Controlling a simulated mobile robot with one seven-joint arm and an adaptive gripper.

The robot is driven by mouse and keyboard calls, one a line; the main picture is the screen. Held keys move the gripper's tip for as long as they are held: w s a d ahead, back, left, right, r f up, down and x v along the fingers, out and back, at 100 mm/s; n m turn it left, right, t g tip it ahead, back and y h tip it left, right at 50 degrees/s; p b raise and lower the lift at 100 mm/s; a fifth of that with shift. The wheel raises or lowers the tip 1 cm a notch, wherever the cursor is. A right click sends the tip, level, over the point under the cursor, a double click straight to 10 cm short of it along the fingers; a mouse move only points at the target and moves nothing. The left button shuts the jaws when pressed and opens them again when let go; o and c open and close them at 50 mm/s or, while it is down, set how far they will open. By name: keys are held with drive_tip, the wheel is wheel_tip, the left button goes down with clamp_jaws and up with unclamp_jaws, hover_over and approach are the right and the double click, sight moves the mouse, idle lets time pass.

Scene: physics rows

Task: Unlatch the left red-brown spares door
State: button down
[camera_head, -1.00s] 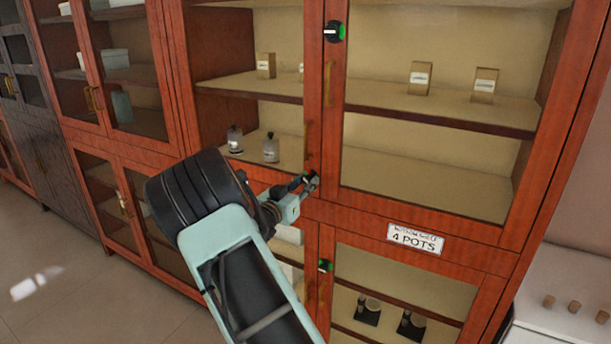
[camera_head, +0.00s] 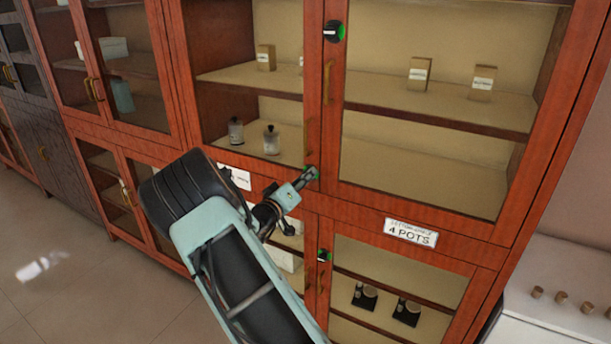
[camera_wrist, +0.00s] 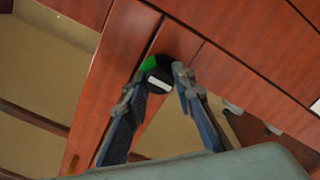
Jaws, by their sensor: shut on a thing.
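The red-brown cabinet has a glazed upper left door (camera_head: 262,112) beside a glazed upper right door (camera_head: 430,110); both look closed. My gripper (camera_head: 306,177) is at the lower end of the stile where these doors meet. It is shut on a round black latch knob, seen in the wrist view (camera_wrist: 160,84) between my fingertips (camera_wrist: 156,82). The knob has a white bar, and a green patch (camera_wrist: 149,63) shows beside it. In the head view the gripper hides most of this knob, with some green showing at its edge.
Another black knob with green (camera_head: 335,31) is higher on the stile, and one (camera_head: 324,256) is on the lower doors. Brass handles (camera_head: 328,82) stand out nearby. A "4 POTS" label (camera_head: 410,233) is at right. Open floor (camera_head: 75,285) lies at left.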

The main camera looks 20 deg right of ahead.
idle(0.5)
drive_tip(key=c, duration=1.6)
unclamp_jaws()
drive_tip(key=v, duration=1.2)
